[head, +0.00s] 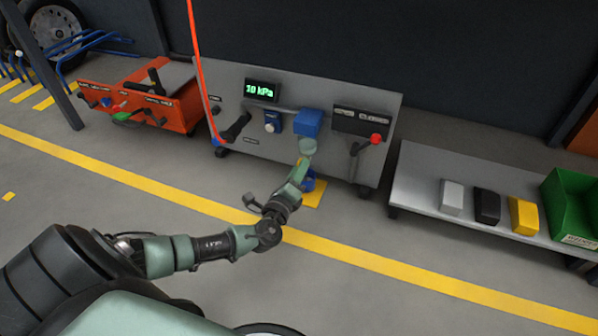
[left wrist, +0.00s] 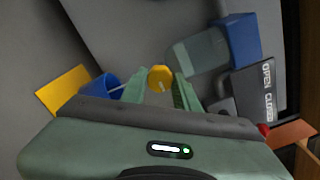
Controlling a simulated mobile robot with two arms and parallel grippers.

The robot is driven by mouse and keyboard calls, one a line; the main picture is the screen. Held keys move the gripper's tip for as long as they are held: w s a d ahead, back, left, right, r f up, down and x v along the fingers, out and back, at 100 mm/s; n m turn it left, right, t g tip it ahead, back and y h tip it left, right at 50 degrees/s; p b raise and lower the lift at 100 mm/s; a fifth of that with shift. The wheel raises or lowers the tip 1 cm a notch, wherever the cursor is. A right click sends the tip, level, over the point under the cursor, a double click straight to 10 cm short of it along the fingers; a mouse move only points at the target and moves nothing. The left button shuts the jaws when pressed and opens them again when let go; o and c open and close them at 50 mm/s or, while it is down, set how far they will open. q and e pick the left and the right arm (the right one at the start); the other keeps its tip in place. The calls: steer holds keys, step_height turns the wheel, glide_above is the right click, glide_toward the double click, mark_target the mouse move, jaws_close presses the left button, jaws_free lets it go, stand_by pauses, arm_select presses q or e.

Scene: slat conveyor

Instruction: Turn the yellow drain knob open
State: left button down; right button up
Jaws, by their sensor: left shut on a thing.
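The yellow drain knob (left wrist: 160,78) shows in the left wrist view, between the fingertips of my left gripper (left wrist: 160,90), which is shut on it. A pale mark shows on the knob. In the head view my left gripper (head: 303,168) reaches to just under the blue filter block (head: 308,122) and its translucent bowl (head: 307,147). The knob is hidden there by my gripper. The bowl (left wrist: 198,55) and the blue block (left wrist: 240,38) also show in the left wrist view. My right gripper is in neither view.
A grey panel (head: 235,85) carries a green display (head: 262,90) reading 10 kPa and a red-balled lever (head: 376,139). A blue bucket (head: 309,184) stands on a yellow mat (head: 314,197) below. A low bench (head: 415,185) with blocks and a green bin (head: 570,205) is at right.

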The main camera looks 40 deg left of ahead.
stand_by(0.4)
arm_select(q)
steer(key=c, duration=1.1)
jaws_free()
steer(key=shift+o, duration=0.2)
steer(key=shift+s, duration=0.1)
steer(key=p+v, duration=0.4)
steer(key=v, duration=0.3)
steer(key=shift+s, duration=0.35)
steer(key=shift+d, duration=0.15)
